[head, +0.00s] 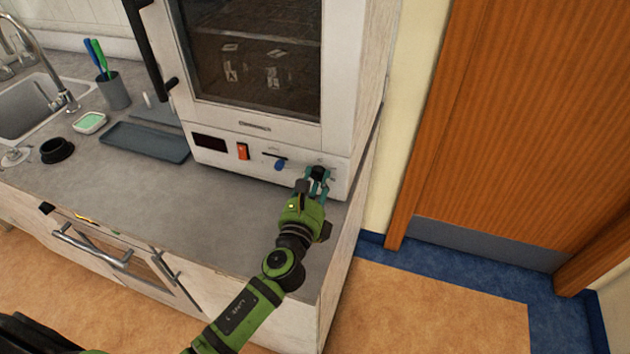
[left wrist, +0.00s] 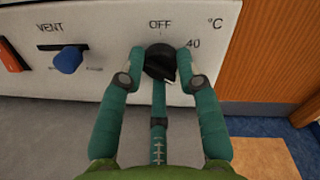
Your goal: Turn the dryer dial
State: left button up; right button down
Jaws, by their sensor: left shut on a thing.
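The dryer (head: 210,158) is a white cabinet with a dark glass door, standing on the grey counter. Its black dial (left wrist: 160,62) is at the right end of the lower front panel, under the printed "OFF", with "40" and "°C" to the right. My left gripper (head: 318,178) is at the panel, its teal fingers shut on the dial from both sides. In the left wrist view, the fingertips (left wrist: 161,66) sit left and right of the dial and partly cover its edges. My right gripper is not in view.
Left of the dial are a blue vent slider (left wrist: 68,60) and an orange-red switch (head: 242,151). A grey tray (head: 145,142), a cup with pens (head: 114,92) and a sink (head: 30,105) are further left. A wooden door (head: 530,130) stands at right.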

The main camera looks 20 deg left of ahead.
pick_arm(q)
jog(key=shift+r+n, duration=0.3)
jog(key=shift+n, duration=0.8)
jog(key=n, duration=0.3)
jog(key=shift+w+a+r, duration=0.1)
jog(key=shift+r, duration=0.05)
jog(key=n, duration=0.3)
jog(key=n+p, duration=0.1)
jog(key=n, duration=0.2)
jog(key=shift+a+g+h, duration=0.1)
jog(key=shift+g+h, duration=0.2)
jog(key=n+h+p, duration=0.1)
jog(key=n, duration=0.5)
jog(key=shift+p, duration=0.4)
jog(key=n+p, duration=0.1)
jog(key=n, duration=0.4)
jog(key=shift+h, duration=0.3)
jog(key=shift+n, duration=0.3)
